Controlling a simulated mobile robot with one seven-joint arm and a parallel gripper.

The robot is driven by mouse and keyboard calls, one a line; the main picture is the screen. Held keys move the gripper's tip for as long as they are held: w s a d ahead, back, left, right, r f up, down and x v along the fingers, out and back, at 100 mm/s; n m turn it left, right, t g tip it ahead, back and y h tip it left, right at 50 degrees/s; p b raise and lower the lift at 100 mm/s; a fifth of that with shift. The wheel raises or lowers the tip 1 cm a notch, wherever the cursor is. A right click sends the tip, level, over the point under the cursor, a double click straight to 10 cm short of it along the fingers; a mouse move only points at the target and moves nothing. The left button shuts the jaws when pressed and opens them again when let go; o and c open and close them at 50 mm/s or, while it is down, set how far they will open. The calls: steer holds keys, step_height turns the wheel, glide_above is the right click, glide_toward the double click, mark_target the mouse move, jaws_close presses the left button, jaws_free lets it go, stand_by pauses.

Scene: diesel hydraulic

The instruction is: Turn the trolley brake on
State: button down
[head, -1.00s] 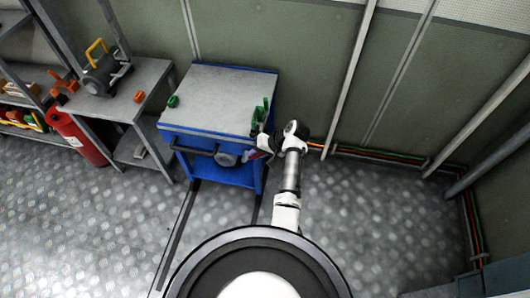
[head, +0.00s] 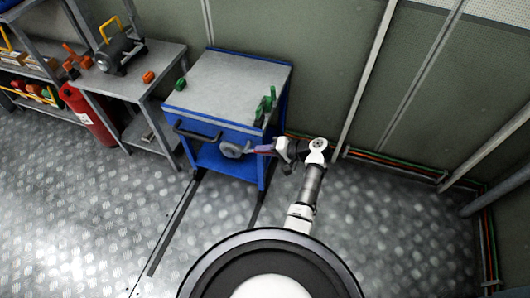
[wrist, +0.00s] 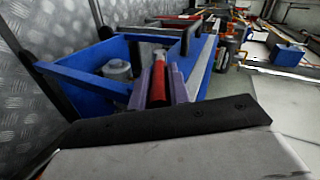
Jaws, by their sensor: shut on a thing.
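The trolley (head: 225,85) is a blue cart with a grey top, a dark push handle (head: 197,134) and a blue lower shelf. A round grey part (head: 231,150) sits on its near side, below the top; the wrist view shows it as a grey cylinder (wrist: 117,69). A red lever (wrist: 158,82) stands beside that cylinder. My gripper (head: 262,149) is at the trolley's right near side. In the wrist view its purple fingers (wrist: 160,88) are shut on the red lever, one on each side. The lever's brake markings, if any, cannot be read.
Green items (head: 266,104) stand on the trolley top's right edge. A grey bench (head: 130,62) with a motor-like unit and a red extinguisher (head: 90,115) are at left. Dark rails (head: 175,225) run on the floor. The right floor is clear; pipes line the wall.

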steer(key=shift+w+d+f+y+b, duration=0.1)
steer(key=shift+d+f+y+b, duration=0.1)
steer(key=shift+f+y+b, duration=0.25)
steer(key=shift+r, duration=0.15)
steer(key=c, duration=1.3)
jaws_free()
steer(key=b+v, duration=0.1)
steer(key=v, duration=0.8)
steer(key=b+v, duration=0.1)
steer(key=v, duration=0.4)
steer(key=shift+f+b, duration=0.3)
steer(key=shift+a, duration=0.1)
